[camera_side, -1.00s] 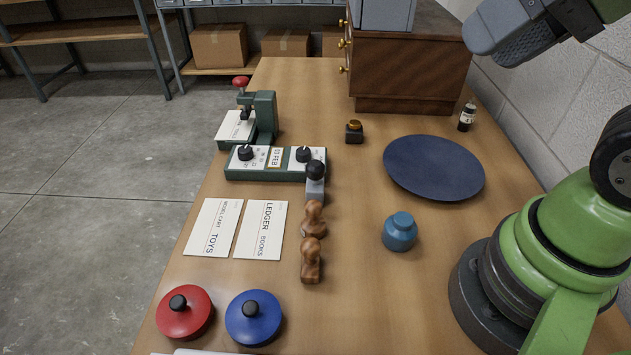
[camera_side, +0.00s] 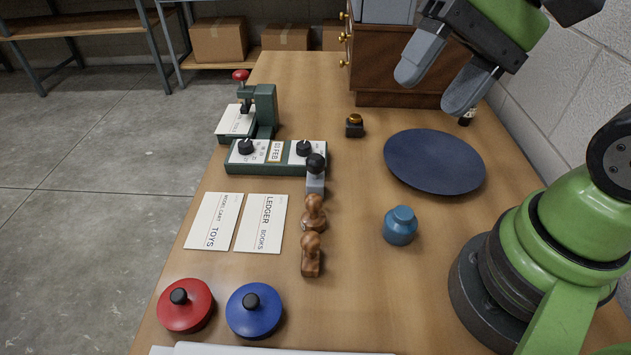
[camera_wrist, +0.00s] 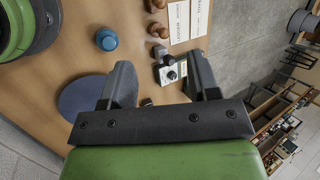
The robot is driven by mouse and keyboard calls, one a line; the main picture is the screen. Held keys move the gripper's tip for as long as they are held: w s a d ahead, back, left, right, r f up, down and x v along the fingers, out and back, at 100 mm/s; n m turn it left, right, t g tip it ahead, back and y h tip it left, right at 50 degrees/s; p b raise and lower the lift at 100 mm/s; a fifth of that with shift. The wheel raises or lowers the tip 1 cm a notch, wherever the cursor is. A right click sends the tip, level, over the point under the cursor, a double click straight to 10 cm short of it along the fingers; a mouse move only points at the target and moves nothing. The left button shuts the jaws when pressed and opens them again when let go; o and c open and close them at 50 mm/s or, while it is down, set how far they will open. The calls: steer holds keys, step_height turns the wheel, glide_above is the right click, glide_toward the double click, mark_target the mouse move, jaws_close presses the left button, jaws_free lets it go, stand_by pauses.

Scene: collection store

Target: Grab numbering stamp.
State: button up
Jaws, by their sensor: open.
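The grey metal stamp with a round black knob (camera_side: 315,175), which looks like the numbering stamp, stands upright at the right end of a green dial box (camera_side: 238,168). Two wooden-handled stamps (camera_side: 313,213) (camera_side: 311,256) stand in line in front of it. My gripper (camera_side: 432,90) is open and empty, high above the far right of the table, well apart from the stamps. In the wrist view, its fingers (camera_wrist: 160,72) spread wide, with the metal stamp (camera_wrist: 161,54) far below between them.
A dark blue plate (camera_side: 434,162) and a blue jar (camera_side: 400,226) lie right of the stamps. Cards (camera_side: 261,222) and red and blue lidded pots (camera_side: 185,305) (camera_side: 254,311) are at left.

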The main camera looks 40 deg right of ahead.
steer(key=w+f+m+y, duration=0.4)
steer(key=w+f+m, duration=0.1)
steer(key=m+t, duration=0.7)
steer(key=m, duration=0.7)
glide_toward(323, 177)
steer(key=shift+x, duration=0.8)
steer(key=shift+f, duration=0.4)
steer(key=x, duration=0.4)
steer(key=shift+w+a, duration=0.15)
steer(key=shift+w, duration=0.05)
steer(key=x, duration=0.5)
steer(key=shift+w+a+r, duration=0.1)
steer(key=shift+a+r, duration=0.05)
steer(key=shift+r, duration=0.05)
steer(key=c, duration=0.7)
